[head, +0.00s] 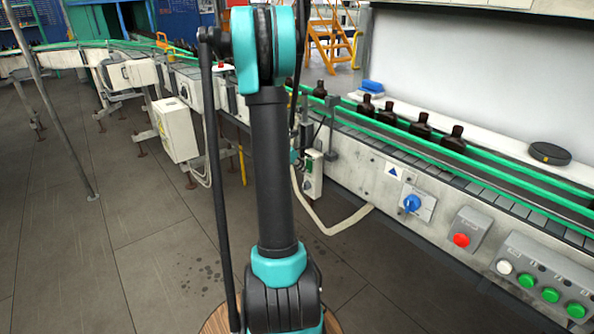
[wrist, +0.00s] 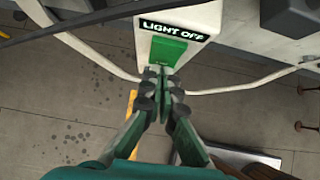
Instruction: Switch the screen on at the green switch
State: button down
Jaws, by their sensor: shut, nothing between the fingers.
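A white switch box hangs at the side of the conveyor; it shows in the wrist view (wrist: 203,22) and, smaller, beside my arm in the head view (head: 315,180). On its face is a small black screen (wrist: 173,29) reading "LIGHT OFF" in light letters. Below the screen is a green switch (wrist: 168,51). My gripper (wrist: 157,72) is shut and empty. Its fingertips are at the lower edge of the green switch in the wrist view; I cannot tell whether they touch it. My gripper is mostly hidden behind my arm in the head view.
A pale cable (head: 335,226) loops from the box along the conveyor. The conveyor wall carries a blue knob (head: 411,203), a red button (head: 461,240) and several green buttons (head: 550,295). Several amber bottles (head: 420,125) stand on the belt. The floor (head: 120,240) at left is largely clear.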

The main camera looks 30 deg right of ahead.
dwell(0.3)
jog(key=shift+d+f, duration=0.1)
jog(key=shift+d, duration=0.2)
jog(key=shift+d+f, duration=0.15)
jog(key=shift+f, duration=0.15)
jog(key=shift+r, duration=0.1)
jog(key=shift+w+d+r, duration=0.1)
jog(key=shift+r, duration=0.65)
jog(key=s+a+r, duration=0.1)
jog(key=a+r, duration=0.4)
jog(key=a, duration=0.7)
jog(key=shift+a+r, duration=0.15)
jog(key=shift+a, duration=0.05)
